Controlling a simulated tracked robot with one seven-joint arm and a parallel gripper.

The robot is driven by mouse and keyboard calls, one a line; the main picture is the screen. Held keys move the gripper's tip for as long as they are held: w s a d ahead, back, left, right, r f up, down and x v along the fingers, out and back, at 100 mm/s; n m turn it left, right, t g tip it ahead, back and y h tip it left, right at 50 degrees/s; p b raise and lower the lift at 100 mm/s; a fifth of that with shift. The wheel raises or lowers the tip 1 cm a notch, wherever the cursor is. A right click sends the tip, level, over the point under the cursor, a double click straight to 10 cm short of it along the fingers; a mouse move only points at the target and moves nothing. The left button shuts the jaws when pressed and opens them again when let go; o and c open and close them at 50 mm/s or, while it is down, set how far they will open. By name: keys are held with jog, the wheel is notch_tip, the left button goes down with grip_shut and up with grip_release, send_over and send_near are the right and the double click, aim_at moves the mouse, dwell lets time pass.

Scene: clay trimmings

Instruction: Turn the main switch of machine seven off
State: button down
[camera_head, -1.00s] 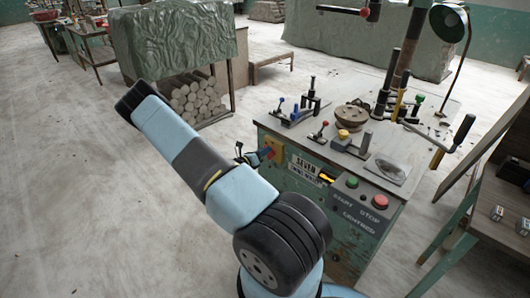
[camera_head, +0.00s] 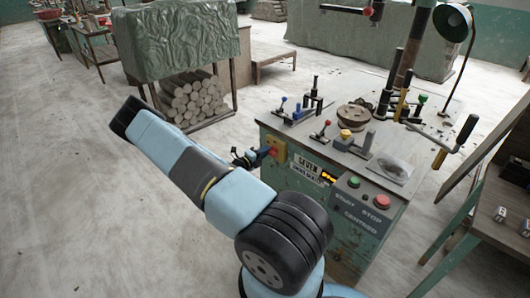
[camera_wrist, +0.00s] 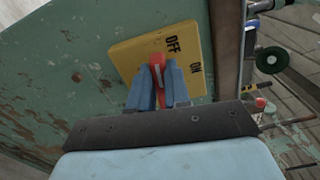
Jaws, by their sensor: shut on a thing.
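The main switch is a red handle (camera_wrist: 157,68) on a yellow plate (camera_wrist: 132,55) marked OFF and ON, on the green side of the machine labelled SEVEN (camera_head: 305,165). In the wrist view the blue fingers of my gripper (camera_wrist: 158,88) stand on either side of the handle and are shut on it. The handle's end lies just left of the word OFF; its base is partly hidden by the fingers.
A panel with a green START button (camera_head: 353,182) and a red STOP button (camera_head: 382,201) is on the machine's front. Levers and clamps stand on its top. A wooden bench (camera_head: 495,215) is close on the right.

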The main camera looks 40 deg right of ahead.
jog(key=shift+w+a+f+n, duration=0.1)
jog(key=shift+w+f+n, duration=0.1)
jog(key=shift+n, duration=0.5)
jog(key=shift+f, duration=0.1)
jog(key=c, duration=1.3)
grip_release()
jog(key=shift+o, duration=1.1)
jog(key=shift+s, duration=0.1)
jog(key=s+a, duration=0.1)
jog(key=a, duration=1.2)
jog(key=shift+a, duration=0.3)
